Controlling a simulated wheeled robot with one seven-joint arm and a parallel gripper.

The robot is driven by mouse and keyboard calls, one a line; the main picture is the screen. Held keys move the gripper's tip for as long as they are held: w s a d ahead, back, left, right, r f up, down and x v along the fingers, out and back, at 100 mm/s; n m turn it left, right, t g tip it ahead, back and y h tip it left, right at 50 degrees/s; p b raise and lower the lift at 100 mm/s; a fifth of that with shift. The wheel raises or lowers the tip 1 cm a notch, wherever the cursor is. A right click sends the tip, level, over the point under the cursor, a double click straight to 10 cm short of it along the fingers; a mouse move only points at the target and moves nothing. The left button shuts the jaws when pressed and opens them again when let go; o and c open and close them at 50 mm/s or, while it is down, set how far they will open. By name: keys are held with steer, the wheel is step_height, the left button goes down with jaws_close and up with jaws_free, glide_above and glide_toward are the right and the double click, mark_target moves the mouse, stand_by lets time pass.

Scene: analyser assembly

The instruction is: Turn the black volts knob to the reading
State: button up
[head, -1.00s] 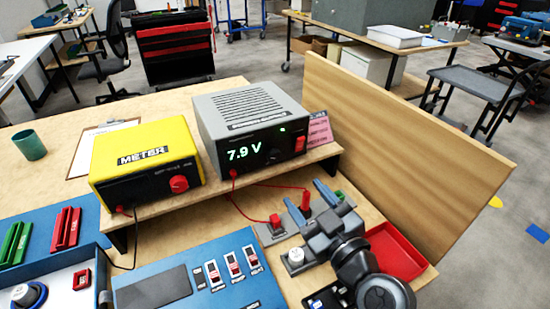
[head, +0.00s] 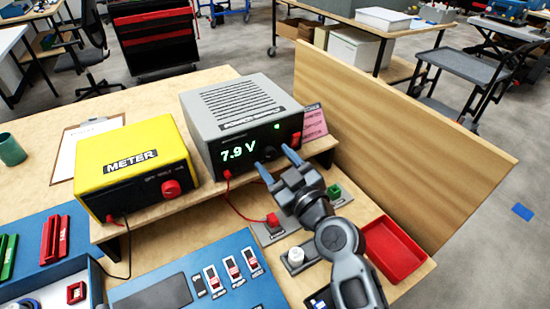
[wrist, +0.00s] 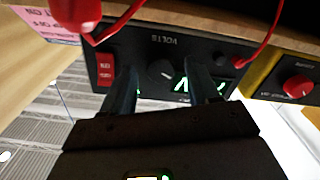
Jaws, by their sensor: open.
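The grey power supply (head: 240,105) stands on the raised shelf, and its green display (head: 238,150) reads 7.9 V. The black volts knob (wrist: 160,72) is on its black front panel, below the word VOLTS in the upside-down wrist view; in the head view the fingers crowd it. My gripper (head: 274,158) is open, its two blue-grey fingers pointing at the panel. In the wrist view my gripper (wrist: 163,75) has one finger on each side of the knob, with visible gaps. Contact cannot be made out. One finger covers part of the display there.
A red rocker switch (wrist: 105,69) sits beside the knob on the panel. The yellow meter (head: 135,160) stands to the left. A red lead (head: 235,200) runs from the supply to a red terminal (head: 272,220). A wooden board (head: 400,140) stands to the right.

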steer(key=shift+w+a, duration=0.2)
steer(key=shift+w, duration=0.15)
steer(key=shift+c, duration=0.2)
steer(key=c, duration=1)
